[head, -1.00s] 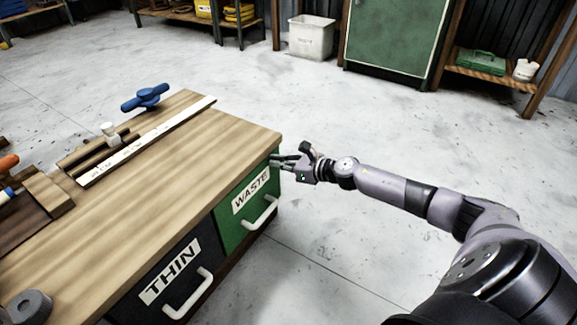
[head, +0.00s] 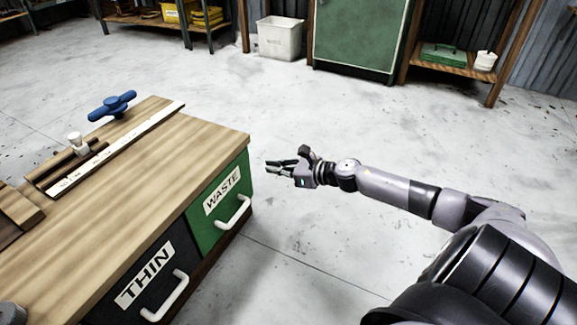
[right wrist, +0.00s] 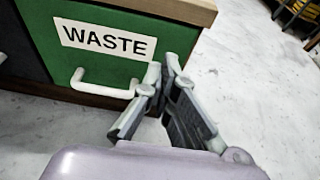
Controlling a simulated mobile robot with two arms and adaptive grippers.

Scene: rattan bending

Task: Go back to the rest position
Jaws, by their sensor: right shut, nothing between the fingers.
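My right gripper (head: 270,167) is out over the floor, just right of the workbench's corner in the head view. It is shut and empty, apart from the bench. In the right wrist view its fingertips (right wrist: 163,75) come together in front of the green WASTE drawer (right wrist: 75,45), near that drawer's white handle. The WASTE drawer (head: 218,208) and the dark THIN drawer (head: 140,285) both look closed in the head view. My left gripper is not in view.
The wooden workbench (head: 150,170) fills the left, with a blue clamp handle (head: 112,105) and a white ruler strip (head: 115,152) on top. A white bin (head: 280,38), green cabinet (head: 358,35) and shelf (head: 450,60) stand at the back. The floor (head: 310,110) between is clear.

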